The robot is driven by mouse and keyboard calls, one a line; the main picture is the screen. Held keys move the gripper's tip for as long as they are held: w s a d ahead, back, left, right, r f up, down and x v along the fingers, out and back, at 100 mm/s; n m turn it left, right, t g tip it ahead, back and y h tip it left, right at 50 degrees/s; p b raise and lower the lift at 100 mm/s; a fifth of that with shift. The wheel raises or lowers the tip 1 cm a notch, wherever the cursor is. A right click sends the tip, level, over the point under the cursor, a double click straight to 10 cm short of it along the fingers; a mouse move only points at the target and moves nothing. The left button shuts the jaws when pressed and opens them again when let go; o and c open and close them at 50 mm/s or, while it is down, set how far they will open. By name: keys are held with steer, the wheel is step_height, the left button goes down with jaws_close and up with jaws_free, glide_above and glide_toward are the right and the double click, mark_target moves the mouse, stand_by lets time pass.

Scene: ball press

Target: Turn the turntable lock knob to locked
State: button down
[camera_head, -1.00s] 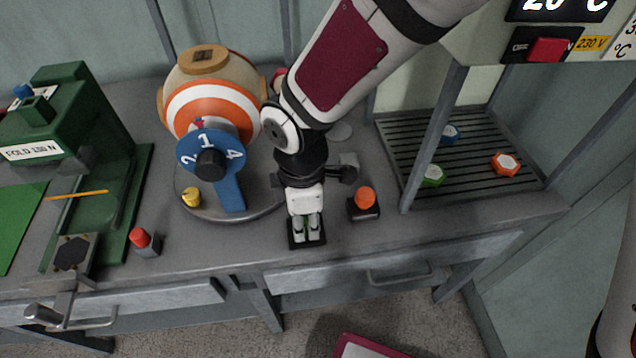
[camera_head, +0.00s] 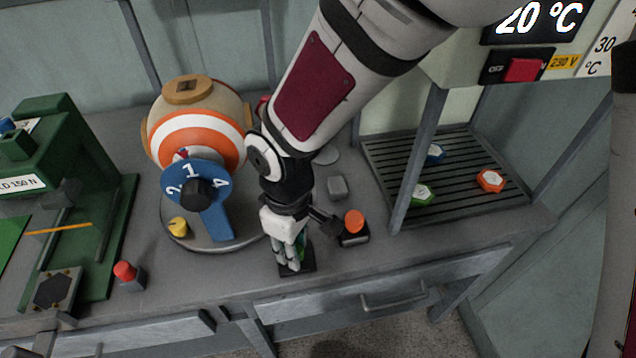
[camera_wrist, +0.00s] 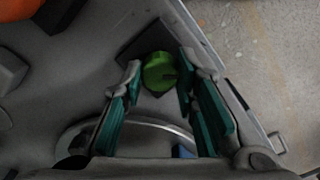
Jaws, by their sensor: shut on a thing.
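A green round knob (camera_wrist: 158,72) sits on a dark square base plate (camera_head: 309,266) at the front edge of the bench. In the wrist view it lies between the two fingertips of my gripper (camera_wrist: 161,78), which is shut on it. In the head view my gripper (camera_head: 291,258) points down over the plate and mostly hides the knob (camera_head: 303,246). A darker mark shows on the knob's right side; I cannot read any lock marking. The grey turntable (camera_head: 195,243) stands left of my gripper, carrying a striped ball (camera_head: 200,125).
A blue numbered dial (camera_head: 190,172) and a yellow knob (camera_head: 178,227) are at the turntable. An orange button (camera_head: 354,220) stands close right of my gripper. A slatted rack (camera_head: 450,165) holds hexagonal pieces. A green press (camera_head: 85,190) and a red-topped block (camera_head: 126,272) are left.

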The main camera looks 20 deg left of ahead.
steer(key=m, duration=0.4)
steer(key=shift+m, duration=0.3)
steer(key=shift+m+p, duration=0.95)
steer(key=shift+m, duration=1.55)
steer(key=c, duration=1.2)
jaws_free()
steer(key=shift+c, duration=0.2)
step_height(320, 180, up, 12)
